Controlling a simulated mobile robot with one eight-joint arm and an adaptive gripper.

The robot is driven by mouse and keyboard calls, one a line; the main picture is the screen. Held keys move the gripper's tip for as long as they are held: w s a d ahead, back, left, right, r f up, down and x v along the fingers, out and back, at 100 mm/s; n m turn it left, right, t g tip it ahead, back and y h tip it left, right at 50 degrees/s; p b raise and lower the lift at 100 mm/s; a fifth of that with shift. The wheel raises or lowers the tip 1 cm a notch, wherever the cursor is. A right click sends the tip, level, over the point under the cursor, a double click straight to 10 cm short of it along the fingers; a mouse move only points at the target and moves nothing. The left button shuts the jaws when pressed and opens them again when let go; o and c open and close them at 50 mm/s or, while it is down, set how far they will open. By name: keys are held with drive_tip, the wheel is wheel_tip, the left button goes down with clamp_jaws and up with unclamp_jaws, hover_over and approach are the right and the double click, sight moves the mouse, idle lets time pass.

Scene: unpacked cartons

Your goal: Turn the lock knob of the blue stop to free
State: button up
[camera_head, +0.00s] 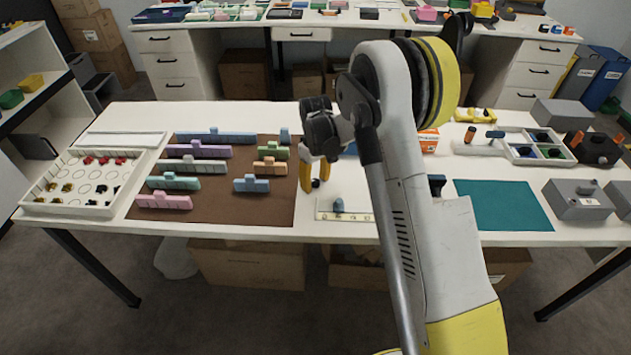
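My gripper (315,184) hangs pointing down over the table, just right of the brown mat. Its two yellow fingers are apart. A small dark round knob-like thing (316,183) shows between the fingertips; I cannot tell whether they touch it or what it belongs to. A small blue-grey block (338,205) stands on a pale strip with marks (359,217), just right of and nearer than the fingertips. A short blue stepped piece (251,184) lies on the mat, and a long blue one (216,136) at its back. Which one is the blue stop, and its knob position, are unclear.
The brown mat (225,214) holds several coloured stepped pieces. A white tray (40,207) is at left. My arm hides the table's middle. At right are a teal mat (503,205), a divided tray (512,151) and grey boxes (577,202). The front table edge is near the pale strip.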

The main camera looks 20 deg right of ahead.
sight(316, 181)
drive_tip(key=shift+r, duration=0.1)
wheel_tip(316, 181, up, 12)
idle(0.5)
drive_tip(key=s+r+m+t, duration=0.2)
drive_tip(key=s+r+t, duration=0.1)
drive_tip(key=s+r, duration=1)
drive_tip(key=s+f+m+t, duration=0.1)
drive_tip(key=s+m+t, duration=0.2)
drive_tip(key=s, duration=1.4)
drive_tip(key=shift+m+t, duration=0.3)
drive_tip(key=shift+t, duration=0.3)
drive_tip(key=shift+w, duration=0.1)
